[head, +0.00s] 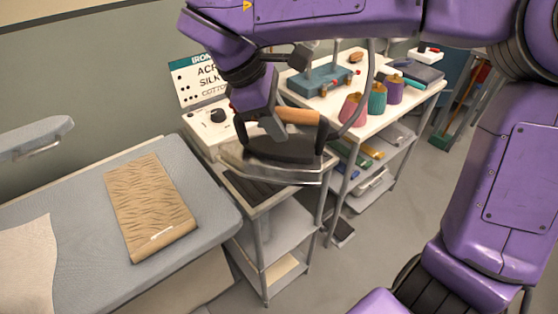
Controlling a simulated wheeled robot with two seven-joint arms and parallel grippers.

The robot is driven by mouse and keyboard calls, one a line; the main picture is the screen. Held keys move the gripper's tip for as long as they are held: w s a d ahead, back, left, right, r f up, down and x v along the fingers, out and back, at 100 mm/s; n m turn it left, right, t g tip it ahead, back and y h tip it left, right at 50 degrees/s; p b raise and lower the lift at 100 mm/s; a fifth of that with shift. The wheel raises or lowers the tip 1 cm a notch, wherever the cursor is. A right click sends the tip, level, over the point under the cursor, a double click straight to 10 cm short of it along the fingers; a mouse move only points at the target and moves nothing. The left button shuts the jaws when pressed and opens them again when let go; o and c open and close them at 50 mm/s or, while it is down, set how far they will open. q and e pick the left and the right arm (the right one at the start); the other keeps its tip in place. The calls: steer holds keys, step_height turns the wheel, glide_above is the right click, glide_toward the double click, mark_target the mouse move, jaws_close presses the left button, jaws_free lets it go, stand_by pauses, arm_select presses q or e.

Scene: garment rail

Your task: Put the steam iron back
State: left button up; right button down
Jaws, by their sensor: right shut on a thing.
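The steam iron (290,148) has a dark body, a tan handle and a shiny metal soleplate. My right gripper (270,126) comes down from above and is shut on the iron, partly covering it. The iron is level above the small cart's top, over a dark ribbed rest (248,188) that shows below its left side. I cannot tell whether the soleplate touches the rest. A grey hose or cord rises behind the iron. My left gripper is not in view.
A grey ironing board (205,180) with a folded patterned tan cloth (150,205) lies to the left. A control box with a dial (217,116) and a sign (196,82) stand behind the iron. A second cart holds thread spools (377,98) and a blue device (318,80).

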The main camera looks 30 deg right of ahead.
steer(key=shift+s, duration=0.2)
steer(key=w+d+f+p, duration=0.5)
steer(key=w+d+f, duration=0.4)
steer(key=f, duration=0.4)
steer(key=shift+w+d, duration=0.15)
steer(key=shift+w, duration=0.5)
steer(key=shift+f, duration=0.1)
steer(key=c, duration=0.8)
jaws_free()
steer(key=shift+s, duration=0.15)
steer(key=shift+o, duration=0.2)
